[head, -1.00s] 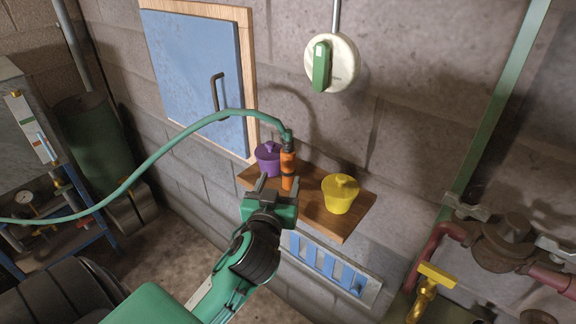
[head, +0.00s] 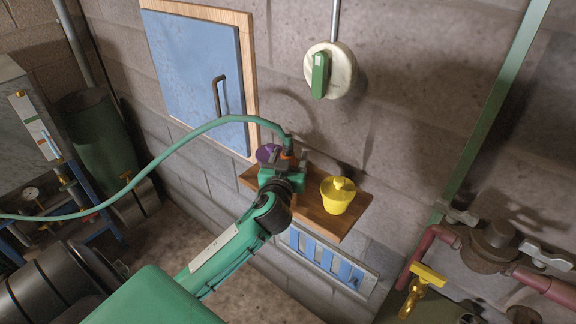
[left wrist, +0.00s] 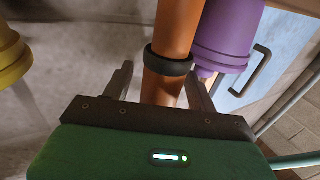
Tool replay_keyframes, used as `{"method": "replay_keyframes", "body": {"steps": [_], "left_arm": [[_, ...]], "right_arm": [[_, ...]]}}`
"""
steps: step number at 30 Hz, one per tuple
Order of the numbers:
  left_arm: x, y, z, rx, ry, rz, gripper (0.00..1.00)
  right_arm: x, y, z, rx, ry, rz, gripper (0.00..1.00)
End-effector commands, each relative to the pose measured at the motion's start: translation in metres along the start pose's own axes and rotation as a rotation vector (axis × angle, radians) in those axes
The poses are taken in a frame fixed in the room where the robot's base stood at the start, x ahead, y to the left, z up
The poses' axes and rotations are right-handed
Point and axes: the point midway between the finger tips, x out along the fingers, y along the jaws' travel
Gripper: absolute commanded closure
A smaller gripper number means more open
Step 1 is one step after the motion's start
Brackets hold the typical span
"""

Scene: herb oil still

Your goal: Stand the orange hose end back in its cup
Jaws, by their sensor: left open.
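The orange hose end (head: 289,156) is upright at the wooden shelf, mostly hidden behind my left gripper (head: 283,163) in the head view. In the left wrist view the orange hose end (left wrist: 173,50) with its black ring stands between the two spread fingers of my left gripper (left wrist: 160,88), which is open. A gap shows on the left finger's side; the right finger is nearer to it. I cannot make out the cup for the hose end, nor whether the hose end's foot touches the shelf.
A purple lidded pot (head: 266,153) is just left of the hose end, very near the right finger in the left wrist view (left wrist: 228,35). A yellow lidded pot (head: 337,196) stands to the right on the wooden shelf (head: 322,222). The green hose (head: 180,142) arches off to the left.

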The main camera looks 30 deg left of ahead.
Motion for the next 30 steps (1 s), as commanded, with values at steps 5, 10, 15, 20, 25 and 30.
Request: {"method": "replay_keyframes", "body": {"steps": [5, 10, 15, 20, 25, 30], "left_arm": [[0.000, 0.000, 0.001, 0.000, 0.000, 0.000, 0.42], [0.000, 0.000, 0.001, 0.000, 0.000, 0.000, 0.75], [0.000, 0.000, 0.000, 0.000, 0.001, 0.000, 0.96], [0.000, 0.000, -0.001, 0.000, 0.001, 0.000, 0.96], [0.000, 0.000, -0.018, -0.003, 0.005, -0.001, 0.96], [-0.001, 0.000, -0.054, -0.003, 0.008, 0.001, 0.96]], "right_arm": [[0.001, 0.000, 0.000, 0.000, 0.000, 0.000, 0.64], [0.001, 0.000, 0.000, 0.000, 0.000, 0.000, 0.64], [0.001, 0.000, 0.000, 0.000, 0.000, 0.000, 0.64], [0.001, 0.000, 0.000, 0.000, 0.000, 0.000, 0.64], [0.005, 0.000, 0.000, 0.000, 0.000, 0.000, 0.64], [0.012, -0.001, 0.001, 0.001, 0.000, -0.001, 0.64]]}}
